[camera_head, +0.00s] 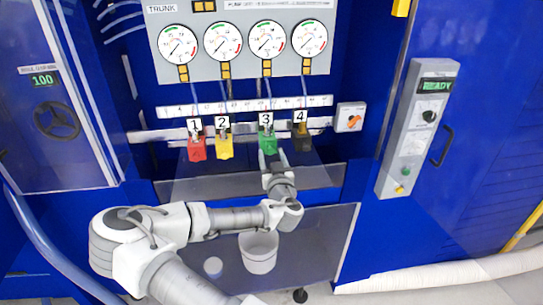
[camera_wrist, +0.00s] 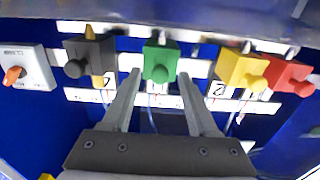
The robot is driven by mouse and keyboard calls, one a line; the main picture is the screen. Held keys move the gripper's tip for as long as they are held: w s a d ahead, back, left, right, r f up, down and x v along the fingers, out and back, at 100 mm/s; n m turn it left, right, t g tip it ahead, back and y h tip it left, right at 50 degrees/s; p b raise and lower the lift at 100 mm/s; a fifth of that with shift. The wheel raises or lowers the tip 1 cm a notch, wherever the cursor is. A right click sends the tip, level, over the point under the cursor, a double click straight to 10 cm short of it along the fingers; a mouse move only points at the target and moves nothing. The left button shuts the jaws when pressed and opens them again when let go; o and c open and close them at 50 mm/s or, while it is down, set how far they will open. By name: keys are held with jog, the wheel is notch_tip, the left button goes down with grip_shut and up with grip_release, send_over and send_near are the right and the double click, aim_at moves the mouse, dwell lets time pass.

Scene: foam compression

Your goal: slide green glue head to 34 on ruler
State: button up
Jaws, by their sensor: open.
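The green glue head (camera_head: 267,143), under the number 3 plate, hangs on the rail below the ruler (camera_head: 240,106). It stands between the yellow and black heads. In the wrist view the green head (camera_wrist: 160,62) sits near the top centre, ahead of and between my fingertips. My gripper (camera_head: 272,160) is just below and in front of the green head. In the wrist view my gripper (camera_wrist: 158,78) has its two fingers spread, one on each side of the head. I cannot tell whether either finger touches it. The ruler's numbers are too small to read.
The yellow head (camera_head: 224,147) and red head (camera_head: 196,149) are to the left, the black head (camera_head: 301,139) to the right. An orange-knobbed switch box (camera_head: 350,117) is at the rail's right end. A white bucket (camera_head: 258,252) is below my arm. Gauges (camera_head: 267,39) hang above.

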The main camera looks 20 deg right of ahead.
grip_shut()
dwell(1.4)
